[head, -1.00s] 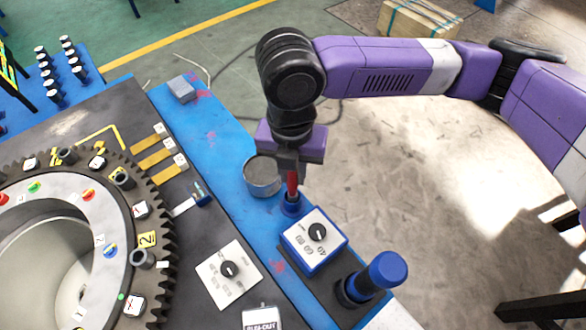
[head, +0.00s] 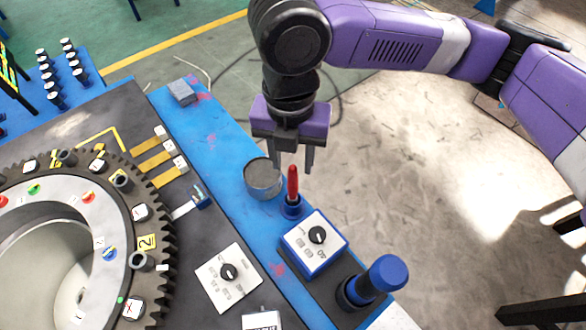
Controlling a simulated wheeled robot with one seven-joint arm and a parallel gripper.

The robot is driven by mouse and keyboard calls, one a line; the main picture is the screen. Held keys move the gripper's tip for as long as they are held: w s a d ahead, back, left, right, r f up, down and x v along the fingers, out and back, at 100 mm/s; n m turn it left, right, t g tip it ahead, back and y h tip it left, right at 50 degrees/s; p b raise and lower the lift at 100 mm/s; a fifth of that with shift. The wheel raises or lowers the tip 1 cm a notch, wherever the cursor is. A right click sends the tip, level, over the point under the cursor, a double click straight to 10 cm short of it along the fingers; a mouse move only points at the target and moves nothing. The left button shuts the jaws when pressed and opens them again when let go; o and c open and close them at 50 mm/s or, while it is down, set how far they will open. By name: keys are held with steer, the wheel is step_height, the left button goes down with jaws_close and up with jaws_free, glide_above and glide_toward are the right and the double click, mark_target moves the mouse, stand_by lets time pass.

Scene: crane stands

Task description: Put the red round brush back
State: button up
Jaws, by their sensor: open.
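The red round brush (head: 292,183) stands upright in a small blue holder (head: 291,207) on the blue strip of the bench. Its red handle points up, and its lower end is hidden inside the holder. My gripper (head: 294,168) is open and empty just above the brush. Its two fingers point down, apart from each other, near the top of the red handle.
A grey round tin (head: 262,178) stands close left of the holder. A blue box with a black knob (head: 315,240) and a thick blue-capped post (head: 375,280) stand in front. A large toothed ring (head: 140,230) fills the left. A grey block (head: 182,92) lies farther back.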

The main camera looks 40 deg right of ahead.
step_height(320, 180, up, 6)
steer(key=shift+r, duration=0.25)
stand_by(0.5)
